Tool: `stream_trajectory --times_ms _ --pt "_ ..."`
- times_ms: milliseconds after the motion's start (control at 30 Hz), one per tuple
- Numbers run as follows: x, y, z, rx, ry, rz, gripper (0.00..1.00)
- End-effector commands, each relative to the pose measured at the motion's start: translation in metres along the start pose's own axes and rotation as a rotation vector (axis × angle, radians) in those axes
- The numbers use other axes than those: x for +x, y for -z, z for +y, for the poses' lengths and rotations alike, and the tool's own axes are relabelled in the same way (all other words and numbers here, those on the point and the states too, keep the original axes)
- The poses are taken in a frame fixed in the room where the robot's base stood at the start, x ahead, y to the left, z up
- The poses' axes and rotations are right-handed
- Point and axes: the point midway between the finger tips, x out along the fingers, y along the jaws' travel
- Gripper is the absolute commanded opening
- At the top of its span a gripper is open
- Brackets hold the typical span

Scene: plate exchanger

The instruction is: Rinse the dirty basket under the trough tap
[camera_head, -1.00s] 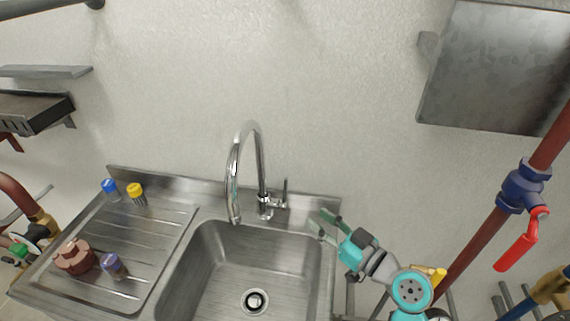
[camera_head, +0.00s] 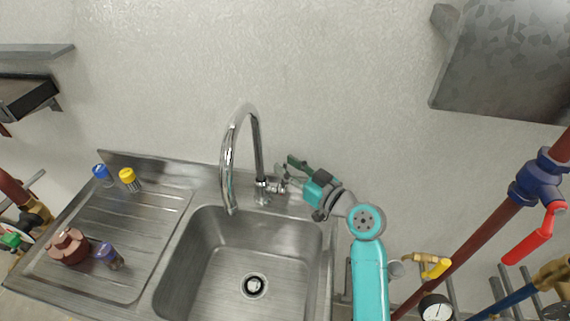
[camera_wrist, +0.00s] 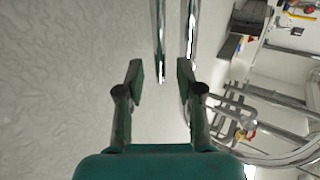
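The chrome trough tap (camera_head: 228,150) arches over the steel trough (camera_head: 205,270); no water shows. Its lever (camera_head: 272,187) is at the right of its base. My gripper (camera_head: 285,168) is beside the lever, with its fingers pointing left. In the wrist view its two green fingers (camera_wrist: 161,85) are apart, with nothing clamped between them; chrome bars of the tap (camera_wrist: 159,40) show ahead. A dull brownish basket with a bluish top (camera_head: 109,256), perhaps the dirty one, stands on the drainboard (camera_head: 125,225). Whether my fingers touch the lever is unclear.
A blue-topped basket (camera_head: 102,174) and a yellow-topped one (camera_head: 130,180) stand at the drainboard's back. A brown flanged part (camera_head: 69,247) is at its front left. Pipes with a red-handled valve (camera_head: 530,240) are at the right. The trough basin is empty.

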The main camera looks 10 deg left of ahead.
Motion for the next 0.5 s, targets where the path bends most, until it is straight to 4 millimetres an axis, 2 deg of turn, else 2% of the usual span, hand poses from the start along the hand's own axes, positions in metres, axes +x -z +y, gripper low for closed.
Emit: stream_trajectory --times_ms 167,467,500 --pt "0.0125 0.0000 -0.0006 0.001 0.001 0.000 0.36" --pt "0.0141 0.0002 -0.0003 0.000 0.000 0.000 0.36" --pt "0.0140 0.0001 -0.0003 0.000 0.000 0.000 0.29"
